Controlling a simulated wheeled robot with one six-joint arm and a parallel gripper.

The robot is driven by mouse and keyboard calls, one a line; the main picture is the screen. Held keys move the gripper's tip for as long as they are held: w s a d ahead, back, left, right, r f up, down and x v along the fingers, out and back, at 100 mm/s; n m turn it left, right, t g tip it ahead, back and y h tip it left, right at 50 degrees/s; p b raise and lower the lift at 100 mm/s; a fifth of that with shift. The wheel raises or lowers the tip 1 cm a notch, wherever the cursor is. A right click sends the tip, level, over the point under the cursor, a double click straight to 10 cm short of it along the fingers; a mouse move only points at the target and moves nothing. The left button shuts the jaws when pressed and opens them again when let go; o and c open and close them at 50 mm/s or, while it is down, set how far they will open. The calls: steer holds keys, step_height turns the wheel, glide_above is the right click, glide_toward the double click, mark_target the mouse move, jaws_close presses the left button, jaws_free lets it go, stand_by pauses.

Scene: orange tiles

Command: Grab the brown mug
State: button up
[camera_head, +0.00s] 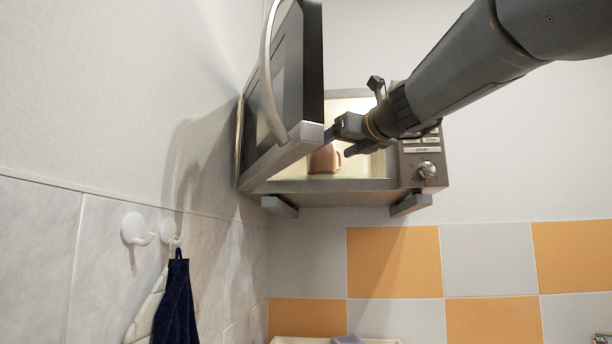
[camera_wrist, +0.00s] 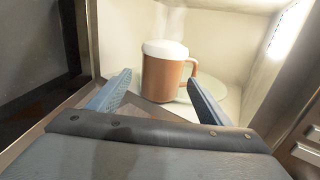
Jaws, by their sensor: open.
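The brown mug (camera_wrist: 163,78) stands upright inside the open microwave (camera_head: 340,190), with white foam on top and steam rising. Its handle is on the right side in the wrist view. It stands on a pale round plate (camera_wrist: 215,88). In the head view the mug (camera_head: 322,160) shows low in the opening, partly covered by the door's edge. My gripper (camera_wrist: 158,92) is open and empty at the microwave's mouth. In the wrist view its two fingers point at the mug, one towards each side, apparently short of it. In the head view my gripper (camera_head: 340,138) is partly hidden by the door.
The microwave door (camera_head: 290,90) stands open on the left, close beside my gripper. The control panel (camera_head: 424,165) borders the opening on the right. The microwave rests on wall brackets (camera_head: 411,204). Cloths (camera_head: 177,300) hang from white hooks (camera_head: 134,229) at lower left.

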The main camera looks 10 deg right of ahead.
mark_target(321, 154)
steer(key=shift+d+p+x, duration=0.2)
steer(key=shift+p+x, duration=0.5)
steer(key=shift+x, duration=3.3)
steer(key=shift+r, duration=0.1)
steer(key=shift+c, duration=0.2)
steer(key=shift+r, duration=0.1)
steer(key=c, duration=1.2)
steer(key=shift+c, duration=0.2)
